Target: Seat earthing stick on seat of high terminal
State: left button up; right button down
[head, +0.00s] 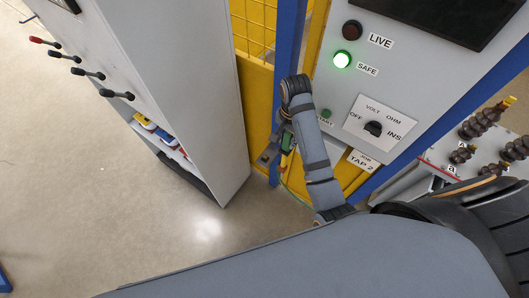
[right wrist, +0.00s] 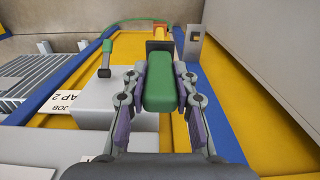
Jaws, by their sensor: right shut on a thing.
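The earthing stick (right wrist: 160,75) has a green handle, with an orange and dark end beyond it in the right wrist view. My right gripper (right wrist: 160,95) is shut on the green handle, with one finger on each side. In the head view the right gripper (head: 276,148) is small and partly hidden by my arm, beside the blue post. Brown ribbed terminals (head: 483,119) stand on a grey box at the right of the head view, labelled A and a. Which is the high terminal is not clear, and some are cut off or hidden. My left gripper is not in view.
A grey panel (head: 385,85) has a lit green SAFE lamp (head: 342,60) and a VOLT/OHM/INS knob (head: 373,129). A grey cabinet (head: 185,90) with levers stands left. A metal bracket (right wrist: 195,45) is near the stick.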

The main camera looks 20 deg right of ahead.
jog(key=w+a+f+b, duration=0.3)
jog(key=w+f+b, duration=0.7)
jog(key=w+f, duration=0.2)
jog(key=shift+w+f, duration=0.25)
jog(key=shift+w, duration=0.55)
jog(key=shift+a, duration=0.1)
jog(key=shift+f, duration=0.2)
jog(key=c, duration=1.1)
grip_release()
jog(key=shift+o, duration=0.2)
